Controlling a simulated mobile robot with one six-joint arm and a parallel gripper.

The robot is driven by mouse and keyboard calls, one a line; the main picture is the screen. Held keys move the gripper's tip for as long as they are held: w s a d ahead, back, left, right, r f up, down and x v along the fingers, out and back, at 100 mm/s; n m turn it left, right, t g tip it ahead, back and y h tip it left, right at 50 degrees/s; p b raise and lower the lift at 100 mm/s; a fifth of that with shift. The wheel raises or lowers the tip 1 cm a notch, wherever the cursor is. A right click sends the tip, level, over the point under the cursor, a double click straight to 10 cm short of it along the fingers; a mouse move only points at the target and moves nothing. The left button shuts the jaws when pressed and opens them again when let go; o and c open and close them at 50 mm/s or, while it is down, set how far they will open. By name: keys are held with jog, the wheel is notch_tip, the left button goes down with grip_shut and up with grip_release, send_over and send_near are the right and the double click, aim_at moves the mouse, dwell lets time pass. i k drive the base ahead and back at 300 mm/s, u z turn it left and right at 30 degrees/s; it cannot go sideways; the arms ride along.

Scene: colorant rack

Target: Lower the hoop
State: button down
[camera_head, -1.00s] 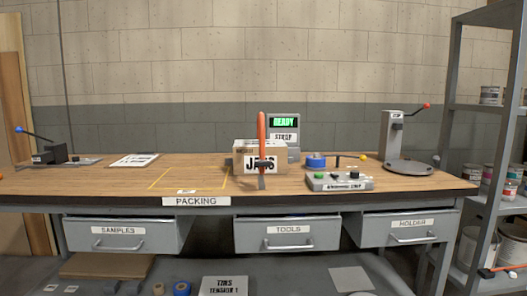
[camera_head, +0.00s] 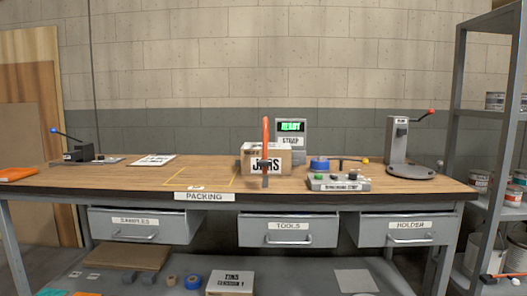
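An orange hoop (camera_head: 265,133) stands upright at the middle of the workbench, seen nearly edge-on as a narrow orange band. Its lower part passes in front of a labelled cardboard box (camera_head: 253,166), and a small grey foot shows below it. Behind it is the strapping machine (camera_head: 291,126), with a green lit READY display and a STRAP label. A grey control box (camera_head: 338,184) with several buttons sits to the right of the hoop. My gripper is not in view.
A yellow-outlined area marked PACKING (camera_head: 205,181) is free, left of the box. A blue-knobbed lever device (camera_head: 78,152) stands at the left, a red-knobbed press (camera_head: 398,145) at the right. An orange item (camera_head: 17,174) lies at the left bench end. Shelving (camera_head: 455,130) borders the right.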

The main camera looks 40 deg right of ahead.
aim_at(265, 163)
jog(key=u, duration=0.25)
jog(key=i, duration=0.85)
